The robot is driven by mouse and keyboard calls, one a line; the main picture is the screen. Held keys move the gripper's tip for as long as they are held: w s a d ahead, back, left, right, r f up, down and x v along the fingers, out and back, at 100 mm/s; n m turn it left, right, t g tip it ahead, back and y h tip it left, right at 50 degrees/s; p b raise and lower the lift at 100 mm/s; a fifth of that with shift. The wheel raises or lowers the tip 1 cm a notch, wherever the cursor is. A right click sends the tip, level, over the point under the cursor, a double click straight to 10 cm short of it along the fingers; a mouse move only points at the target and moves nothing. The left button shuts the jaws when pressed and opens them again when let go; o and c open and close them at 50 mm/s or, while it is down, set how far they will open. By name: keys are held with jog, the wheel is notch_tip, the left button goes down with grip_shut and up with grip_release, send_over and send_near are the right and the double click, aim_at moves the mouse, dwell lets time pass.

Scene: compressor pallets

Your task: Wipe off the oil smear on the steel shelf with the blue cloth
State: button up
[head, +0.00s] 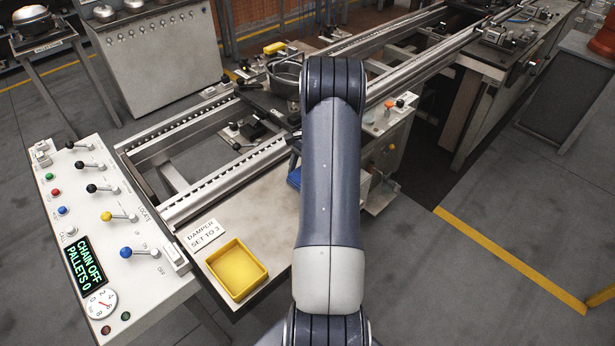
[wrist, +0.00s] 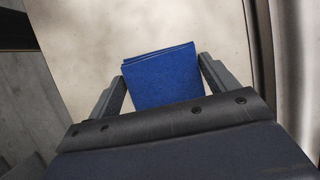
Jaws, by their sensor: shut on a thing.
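The folded blue cloth (wrist: 165,78) is between the two fingers of my gripper (wrist: 162,70) in the wrist view, and the gripper is shut on it. I cannot tell whether the cloth touches the shelf.
A yellow tray (head: 237,270) and a white card reading "DAMPER SET TO 3" (head: 203,236) are on the shelf's left front. A control panel (head: 110,235) with levers stands at left. Conveyor rails (head: 220,180) run behind the shelf. Floor at right is open.

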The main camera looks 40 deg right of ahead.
jog(key=o, duration=0.8)
jog(key=b+v, duration=0.1)
jog(key=v, duration=0.9)
jog(key=shift+d+r, duration=0.2)
jog(key=shift+r, duration=0.15)
jog(key=p+x, duration=0.1)
jog(key=x, duration=0.9)
jog(key=shift+a+f, duration=0.25)
jog(key=shift+f, duration=0.1)
jog(key=shift+s, duration=0.25)
jog(key=shift+r, duration=0.1)
